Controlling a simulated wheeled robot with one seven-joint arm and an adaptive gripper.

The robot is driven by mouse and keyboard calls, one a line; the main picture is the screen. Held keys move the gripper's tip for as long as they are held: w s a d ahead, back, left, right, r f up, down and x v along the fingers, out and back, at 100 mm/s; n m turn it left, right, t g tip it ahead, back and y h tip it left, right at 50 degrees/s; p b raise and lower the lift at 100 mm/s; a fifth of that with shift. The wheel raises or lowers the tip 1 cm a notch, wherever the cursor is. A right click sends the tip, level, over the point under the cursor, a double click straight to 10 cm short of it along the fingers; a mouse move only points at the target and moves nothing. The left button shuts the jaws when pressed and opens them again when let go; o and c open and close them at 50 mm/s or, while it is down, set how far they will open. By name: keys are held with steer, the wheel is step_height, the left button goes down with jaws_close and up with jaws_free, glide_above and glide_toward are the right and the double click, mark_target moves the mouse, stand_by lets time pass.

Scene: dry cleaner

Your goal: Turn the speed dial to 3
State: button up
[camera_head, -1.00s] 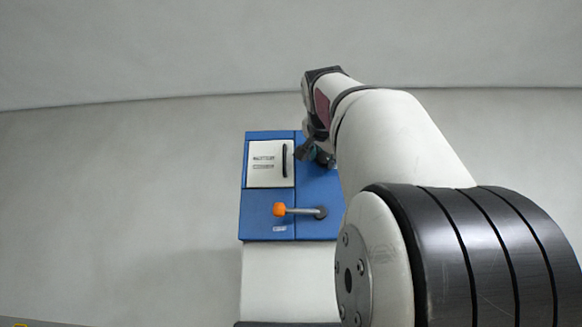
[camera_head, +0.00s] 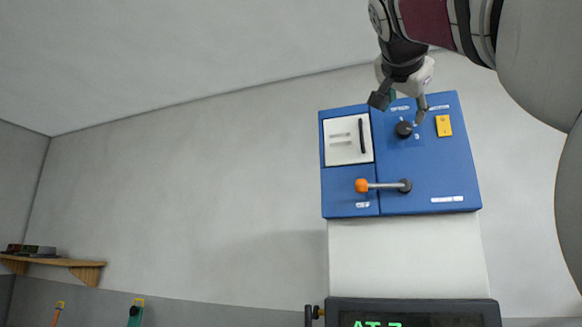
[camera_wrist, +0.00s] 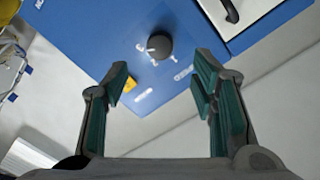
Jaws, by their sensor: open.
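The blue control panel (camera_head: 430,170) is on the wall, and it also shows in the wrist view (camera_wrist: 85,35). Its black round speed dial (camera_head: 403,129) sits in the upper middle, with small white marks around it. In the wrist view the dial (camera_wrist: 160,45) lies beyond my fingertips, about midway between them. My gripper (camera_head: 398,108) is open and empty, just above the dial in the head view. In the wrist view its two green-padded fingers (camera_wrist: 160,85) are spread apart. I see no contact with the dial.
Left of the dial is a white door with a black handle (camera_head: 361,135). Below is a lever with an orange knob (camera_head: 362,185). A yellow switch (camera_head: 443,126) is right of the dial. A dark display (camera_head: 410,312) stands below. A shelf (camera_head: 50,262) is far left.

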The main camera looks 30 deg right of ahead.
steer(key=shift+v, duration=1.75)
steer(key=shift+w+f, duration=0.1)
